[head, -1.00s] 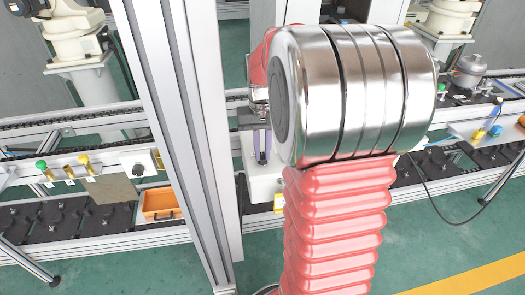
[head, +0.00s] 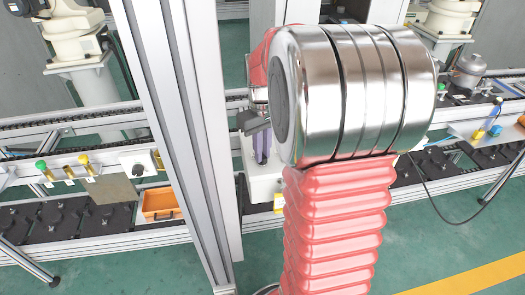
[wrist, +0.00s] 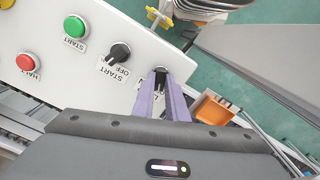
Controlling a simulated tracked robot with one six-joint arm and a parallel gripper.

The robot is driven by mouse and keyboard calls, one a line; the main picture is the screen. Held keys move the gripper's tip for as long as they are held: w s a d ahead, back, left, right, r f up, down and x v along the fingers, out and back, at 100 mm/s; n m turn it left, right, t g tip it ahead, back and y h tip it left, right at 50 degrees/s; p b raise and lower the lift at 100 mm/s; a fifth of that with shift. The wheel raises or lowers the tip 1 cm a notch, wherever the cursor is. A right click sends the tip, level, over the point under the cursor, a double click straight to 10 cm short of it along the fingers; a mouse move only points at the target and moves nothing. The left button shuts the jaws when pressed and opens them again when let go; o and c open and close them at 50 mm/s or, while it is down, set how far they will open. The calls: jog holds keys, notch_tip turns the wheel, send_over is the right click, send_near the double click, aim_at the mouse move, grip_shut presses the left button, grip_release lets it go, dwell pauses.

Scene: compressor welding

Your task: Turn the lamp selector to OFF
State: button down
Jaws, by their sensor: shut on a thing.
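In the wrist view, a white control panel (wrist: 95,75) appears tilted. A black selector knob (wrist: 160,72) on it sits between the two purple fingertips of my gripper (wrist: 161,84), which is shut on it. The label beside this knob is mostly hidden by the fingers, so I cannot read its setting. In the head view, my gripper (head: 262,155) points down behind my arm, which hides the knobs; a white housing (head: 262,185) shows below.
In the wrist view, a green START button (wrist: 75,27) and a red HALT button (wrist: 26,62) are on the same panel. An orange bin (wrist: 212,107) lies to the right. In the head view, an aluminium post (head: 185,130) stands left of my arm.

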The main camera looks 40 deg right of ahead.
jog(key=c, duration=1.8)
grip_release()
jog(key=shift+o, duration=0.2)
jog(key=shift+r, duration=0.1)
notch_tip(320, 180, up, 14)
jog(key=shift+f, duration=0.2)
